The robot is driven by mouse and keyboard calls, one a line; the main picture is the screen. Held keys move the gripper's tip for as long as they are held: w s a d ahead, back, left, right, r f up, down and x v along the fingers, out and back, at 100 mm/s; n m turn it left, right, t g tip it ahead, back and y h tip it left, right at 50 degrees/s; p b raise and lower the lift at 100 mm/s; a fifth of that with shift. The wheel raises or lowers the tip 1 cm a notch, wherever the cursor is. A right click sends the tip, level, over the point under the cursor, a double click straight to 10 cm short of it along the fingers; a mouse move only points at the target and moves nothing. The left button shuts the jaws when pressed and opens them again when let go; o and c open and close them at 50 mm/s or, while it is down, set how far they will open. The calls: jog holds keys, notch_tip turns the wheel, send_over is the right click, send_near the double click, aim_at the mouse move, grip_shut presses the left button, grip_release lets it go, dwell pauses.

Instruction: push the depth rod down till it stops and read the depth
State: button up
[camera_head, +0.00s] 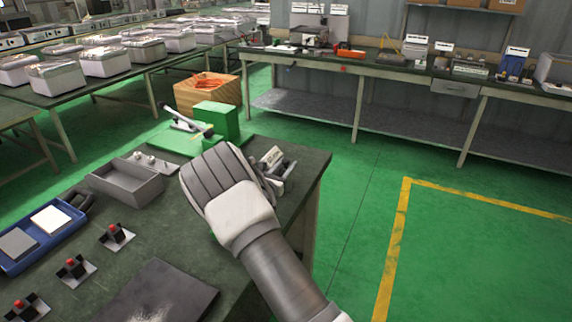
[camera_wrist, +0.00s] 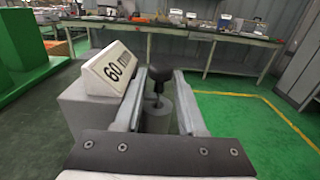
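The depth gauge is a grey block (camera_wrist: 88,108) with a slanted white plate (camera_wrist: 112,68) reading "60 mm". Beside it stands the depth rod, with a black knob (camera_wrist: 160,73) on a dark stem over a grey cylinder (camera_wrist: 158,115). My gripper (camera_wrist: 161,72) is open, its two fingers on either side of the knob in the wrist view; whether they touch it is unclear. In the head view my gripper's hand (camera_head: 228,190) is at the table's far right corner and partly hides the gauge, whose label plate (camera_head: 272,157) shows behind it.
On the green-topped table (camera_head: 190,225) are a grey open tray (camera_head: 127,182), a blue tray (camera_head: 38,235), several red-button switches and a dark plate (camera_head: 165,295). A green machine (camera_head: 215,120) stands behind. The floor to the right is clear, with a yellow line.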

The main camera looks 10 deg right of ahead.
jog(key=shift+o, duration=1)
jog(key=shift+r, duration=0.2)
jog(key=shift+w, duration=0.1)
